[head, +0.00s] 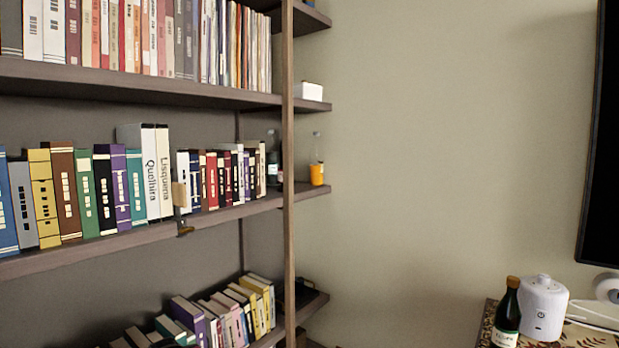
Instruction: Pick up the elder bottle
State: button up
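A dark green bottle (508,315) with a cream label and brown cap stands upright on a patterned surface at the lower right; its label is too small to read. On the middle shelf, a dark bottle (272,165) with a pale label stands right of the books, partly behind the shelf post. A clear-topped bottle with orange contents (317,172) stands at that shelf's right end. I cannot tell from the labels which one is the elder bottle. My gripper is not in view.
The bookshelf (150,235) holds rows of books on the left, with an upright post (289,130). A white rounded device (542,307) stands close beside the green bottle on the patterned table (489,312). A dark screen (600,150) is at right. The wall between is bare.

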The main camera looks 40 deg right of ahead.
aim_at(508, 315)
jog(key=z, duration=1.95)
jog(key=l+u, duration=0.3)
jog(key=l, duration=1.05)
jog(key=j+z, duration=0.15)
jog(key=j, duration=0.9)
jog(key=k+j+z, duration=0.15)
jog(key=z, duration=0.35)
